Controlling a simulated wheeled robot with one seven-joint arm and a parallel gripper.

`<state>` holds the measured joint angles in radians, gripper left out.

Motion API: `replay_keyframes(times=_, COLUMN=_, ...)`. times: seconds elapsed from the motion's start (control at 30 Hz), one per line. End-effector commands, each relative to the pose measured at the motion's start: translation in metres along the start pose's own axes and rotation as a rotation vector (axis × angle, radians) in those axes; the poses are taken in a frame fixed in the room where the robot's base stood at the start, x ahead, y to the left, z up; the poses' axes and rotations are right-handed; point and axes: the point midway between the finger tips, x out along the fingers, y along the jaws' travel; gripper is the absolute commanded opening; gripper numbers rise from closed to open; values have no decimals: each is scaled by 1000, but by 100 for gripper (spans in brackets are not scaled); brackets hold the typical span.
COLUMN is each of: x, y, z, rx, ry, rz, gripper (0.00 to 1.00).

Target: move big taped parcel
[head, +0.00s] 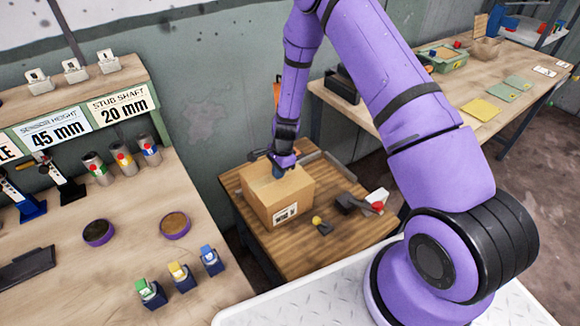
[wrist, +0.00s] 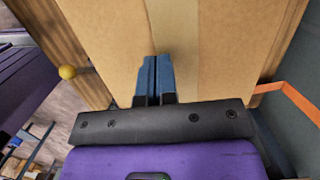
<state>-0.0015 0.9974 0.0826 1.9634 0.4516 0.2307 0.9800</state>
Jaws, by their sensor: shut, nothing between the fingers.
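The big taped parcel (head: 277,194) is a brown cardboard box with a white label on its front side. It sits on a small wooden table (head: 345,240) in the head view. In the wrist view the parcel (wrist: 230,45) fills most of the picture, with a paler tape strip along it. My gripper (wrist: 157,62) is shut with its two blue fingers together and nothing between them. In the head view my gripper (head: 283,172) is at the parcel's top. I cannot tell whether the fingertips touch the cardboard.
A yellow-knobbed item (head: 321,224) and a dark tool with a red-tipped white piece (head: 374,201) lie right of the parcel. A workbench (head: 100,215) with jars and small blocks stands at left. Another bench (head: 480,95) stands at back right.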

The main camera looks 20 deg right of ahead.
Motion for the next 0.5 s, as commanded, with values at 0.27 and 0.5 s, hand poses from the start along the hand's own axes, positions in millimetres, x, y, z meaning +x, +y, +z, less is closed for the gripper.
replay_keyframes(times=0.27, x=16, y=0, z=1, rx=1, ry=1, rz=-1, gripper=0)
replay_keyframes(times=0.5, x=19, y=1, z=1, rx=1, ry=1, rz=2, gripper=0)
